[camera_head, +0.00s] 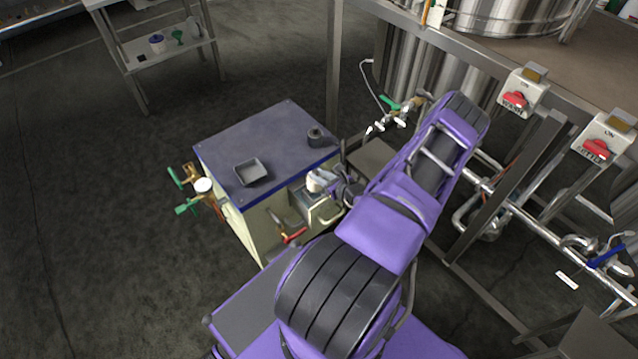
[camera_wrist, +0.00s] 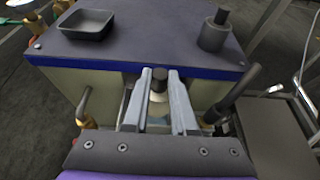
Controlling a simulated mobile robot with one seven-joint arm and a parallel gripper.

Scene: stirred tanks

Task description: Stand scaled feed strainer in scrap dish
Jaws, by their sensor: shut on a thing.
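The scrap dish, a shallow dark square tray, lies on the cabinet's top at left in the head view (camera_head: 251,172) and at upper left in the wrist view (camera_wrist: 86,24). It looks empty. My gripper (camera_wrist: 160,76) is shut on a small cylindrical piece with a dark knob, seemingly the feed strainer (camera_wrist: 159,84), between its pale fingers. In the head view my gripper (camera_head: 326,183) is at the cabinet's near right side, right of the dish. The piece's lower part is hidden, so I cannot tell whether it still sits in a fitting.
The cabinet top (camera_head: 275,140) also bears a dark stepped cylinder (camera_head: 317,135) at its right corner. Brass valves with green handles (camera_head: 188,190) stick out at left. A red-handled valve (camera_head: 293,235) and pale box (camera_head: 325,212) are below my gripper. Steel frame and pipes stand at right.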

